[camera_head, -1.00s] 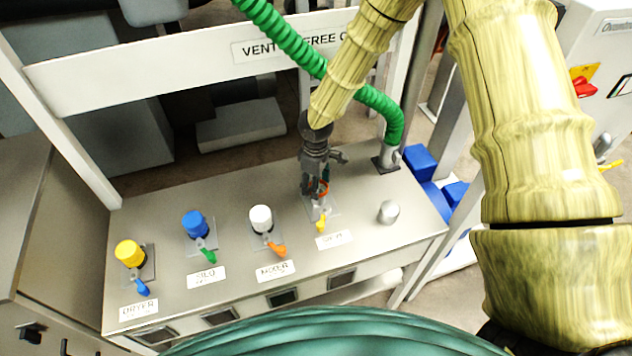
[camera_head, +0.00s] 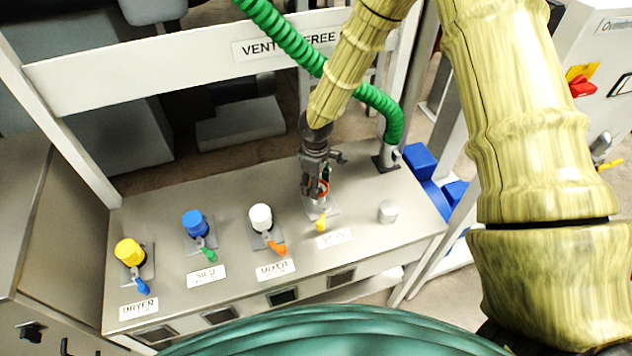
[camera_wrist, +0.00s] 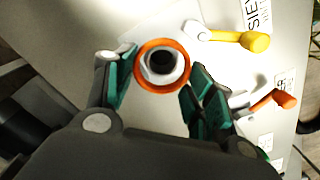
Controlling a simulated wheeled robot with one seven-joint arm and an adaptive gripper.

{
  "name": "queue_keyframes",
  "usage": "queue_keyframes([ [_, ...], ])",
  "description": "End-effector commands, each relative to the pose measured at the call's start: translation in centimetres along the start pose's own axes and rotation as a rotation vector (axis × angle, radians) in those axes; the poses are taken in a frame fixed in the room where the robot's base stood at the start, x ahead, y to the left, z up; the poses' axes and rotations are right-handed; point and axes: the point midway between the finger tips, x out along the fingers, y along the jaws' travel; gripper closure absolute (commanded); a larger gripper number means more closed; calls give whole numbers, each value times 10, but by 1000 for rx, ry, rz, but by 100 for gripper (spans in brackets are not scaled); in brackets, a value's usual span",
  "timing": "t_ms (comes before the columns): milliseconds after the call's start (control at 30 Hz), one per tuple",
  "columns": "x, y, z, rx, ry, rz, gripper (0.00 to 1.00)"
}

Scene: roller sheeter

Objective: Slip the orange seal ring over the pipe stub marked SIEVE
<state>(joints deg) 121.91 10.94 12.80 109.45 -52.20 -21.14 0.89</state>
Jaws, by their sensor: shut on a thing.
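The orange seal ring (camera_wrist: 162,90) is held between the green-padded fingers of my gripper (camera_head: 317,184), which is shut on it. In the head view the ring (camera_head: 325,190) is a small orange loop at the fingertips, partly hidden. In the wrist view the pale, dark-mouthed SIEVE pipe stub (camera_wrist: 151,74) shows inside the ring, nearly centred. I cannot tell whether the ring is around the stub or just above it. The SIEVE label (camera_head: 334,238) lies in front of the stub's yellow valve handle (camera_head: 321,222).
Stubs with yellow (camera_head: 129,251), blue (camera_head: 195,222) and white (camera_head: 261,217) caps stand to the left on the metal bench (camera_head: 235,303). A short grey cylinder (camera_head: 388,211) stands to the right. A green hose (camera_head: 385,104) comes down behind my gripper.

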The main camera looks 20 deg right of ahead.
Motion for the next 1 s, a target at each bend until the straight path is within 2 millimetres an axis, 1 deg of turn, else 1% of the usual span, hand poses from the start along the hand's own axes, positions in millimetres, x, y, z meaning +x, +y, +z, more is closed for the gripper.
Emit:
queue_keyframes([
  [233,2,0,0,0,0,0,62],
  [800,14,0,0,0,-1,0,62],
  [1000,14,0,0,0,-1,0,62],
])
